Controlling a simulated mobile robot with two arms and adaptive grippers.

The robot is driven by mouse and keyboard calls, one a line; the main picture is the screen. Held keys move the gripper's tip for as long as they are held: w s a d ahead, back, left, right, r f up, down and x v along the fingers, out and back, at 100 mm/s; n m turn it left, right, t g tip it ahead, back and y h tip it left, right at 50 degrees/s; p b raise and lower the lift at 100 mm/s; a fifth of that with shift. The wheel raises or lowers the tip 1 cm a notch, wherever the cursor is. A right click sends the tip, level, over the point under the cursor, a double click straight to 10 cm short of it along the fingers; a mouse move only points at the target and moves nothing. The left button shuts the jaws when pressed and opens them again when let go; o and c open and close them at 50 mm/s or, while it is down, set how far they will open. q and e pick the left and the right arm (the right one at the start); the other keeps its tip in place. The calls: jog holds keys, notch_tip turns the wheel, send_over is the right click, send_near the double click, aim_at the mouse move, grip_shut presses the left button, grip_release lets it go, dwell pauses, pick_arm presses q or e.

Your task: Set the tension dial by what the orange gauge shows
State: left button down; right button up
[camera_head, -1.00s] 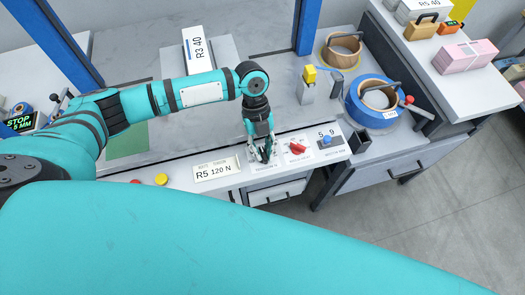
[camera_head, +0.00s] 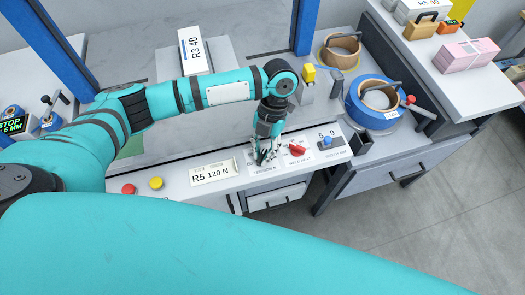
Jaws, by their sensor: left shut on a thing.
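My left gripper (camera_head: 262,158) points down at the front control panel and is shut on the tension dial. The dial itself is mostly hidden by the fingers; its label plate (camera_head: 264,168) shows just below them, its print too small to read surely. A small orange device (camera_head: 451,27), which looks like the orange gauge, lies on the upper right shelf; its reading is too small to make out. A plate reading "R5 120 N" (camera_head: 213,174) is left of the gripper. My right gripper is not in view.
Red (camera_head: 129,188) and yellow (camera_head: 156,183) buttons are at left. A blue roll (camera_head: 368,101) and a tan roll (camera_head: 342,47) stand behind.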

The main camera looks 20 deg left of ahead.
pick_arm(q)
jog(key=shift+s+f+m, duration=0.1)
jog(key=shift+m, duration=0.2)
dwell(0.4)
jog(key=c, duration=1.3)
grip_release()
jog(key=shift+c, duration=0.2)
jog(key=v, duration=1.2)
jog(key=shift+s+d, duration=0.1)
jog(key=shift+d, duration=0.05)
